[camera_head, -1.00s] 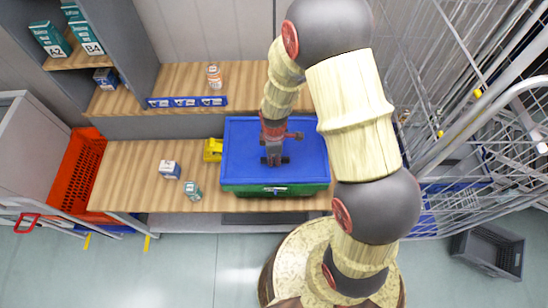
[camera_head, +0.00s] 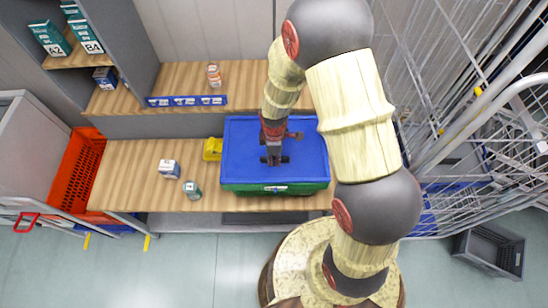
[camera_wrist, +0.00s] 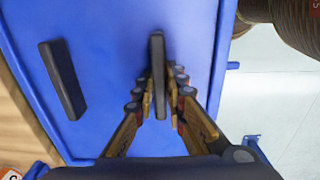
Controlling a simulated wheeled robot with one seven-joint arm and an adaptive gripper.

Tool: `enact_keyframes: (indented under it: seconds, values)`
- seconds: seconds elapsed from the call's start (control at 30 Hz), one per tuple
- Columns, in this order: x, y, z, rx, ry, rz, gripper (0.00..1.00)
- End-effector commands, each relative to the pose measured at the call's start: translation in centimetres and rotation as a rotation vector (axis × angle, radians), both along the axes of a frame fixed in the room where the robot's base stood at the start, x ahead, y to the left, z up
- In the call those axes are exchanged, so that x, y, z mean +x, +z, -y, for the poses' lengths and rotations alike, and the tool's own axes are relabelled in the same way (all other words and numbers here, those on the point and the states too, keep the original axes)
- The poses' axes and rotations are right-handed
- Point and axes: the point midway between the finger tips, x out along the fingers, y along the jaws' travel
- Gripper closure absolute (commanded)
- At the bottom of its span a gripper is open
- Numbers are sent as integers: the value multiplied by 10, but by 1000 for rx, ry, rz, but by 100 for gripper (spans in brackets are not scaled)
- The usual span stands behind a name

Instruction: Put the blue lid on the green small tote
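The blue lid (camera_head: 240,150) lies flat on top of the green small tote (camera_head: 237,188) on the wooden table. Only a green strip of the tote's front side shows below the lid. My gripper (camera_head: 274,160) is over the middle of the lid. In the wrist view the lid (camera_wrist: 110,55) has two dark bar handles. My gripper (camera_wrist: 160,95) has its fingers on either side of the right handle and appears shut on it. The other handle (camera_wrist: 62,80) stands free to the left. The inside of the tote is hidden.
A yellow bin (camera_head: 212,149), a small blue-and-white box (camera_head: 169,169) and a teal can (camera_head: 193,190) stand left of the tote. A raised shelf (camera_head: 185,77) is behind. An orange tote (camera_head: 78,170) is at left. A wire cage (camera_head: 465,100) stands at right.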

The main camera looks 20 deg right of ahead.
Motion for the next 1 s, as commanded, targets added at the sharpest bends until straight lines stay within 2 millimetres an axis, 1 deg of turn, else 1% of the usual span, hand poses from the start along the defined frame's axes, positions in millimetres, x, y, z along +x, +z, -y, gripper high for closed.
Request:
enact_keyframes:
  seconds: [0.03,0.33,0.67,0.77,0.87,1.0]
  values:
    - [-2,-3,0,-1,0,-4,83]
    - [-3,-3,0,0,0,-6,67]
    - [-3,-1,0,0,0,-6,67]
    - [-2,6,0,0,0,-3,67]
    - [-1,21,0,0,0,0,67]
    - [0,50,0,0,0,2,67]
